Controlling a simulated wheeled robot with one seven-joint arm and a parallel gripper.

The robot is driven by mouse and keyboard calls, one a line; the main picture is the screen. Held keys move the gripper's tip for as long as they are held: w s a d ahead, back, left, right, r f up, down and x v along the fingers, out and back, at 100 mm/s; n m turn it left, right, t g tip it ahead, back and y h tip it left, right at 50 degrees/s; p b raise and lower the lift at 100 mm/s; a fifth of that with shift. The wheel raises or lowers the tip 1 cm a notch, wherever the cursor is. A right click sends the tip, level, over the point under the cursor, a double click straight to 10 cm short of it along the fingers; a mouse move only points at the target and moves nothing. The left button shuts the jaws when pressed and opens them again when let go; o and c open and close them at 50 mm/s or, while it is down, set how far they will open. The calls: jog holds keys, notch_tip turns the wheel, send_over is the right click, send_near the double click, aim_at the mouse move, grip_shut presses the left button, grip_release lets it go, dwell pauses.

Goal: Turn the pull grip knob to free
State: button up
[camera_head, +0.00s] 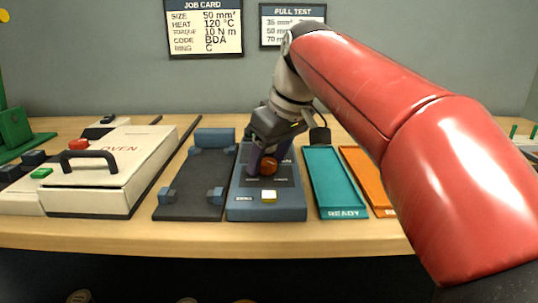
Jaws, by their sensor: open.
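The fingers are apart. Whether they touch the knob cannot be told from here. The device's labels beside the knob are too small to read, and the gripper partly hides them.
Left of the device is a dark fixture (190,205) with blue blocks, then a white oven (100,195) with a black handle. To the right are a teal READY tray (335,185) and an orange tray (365,180). A job card (204,28) hangs on the wall.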

jog(key=v, duration=0.7)
jog(key=shift+r, duration=0.4)
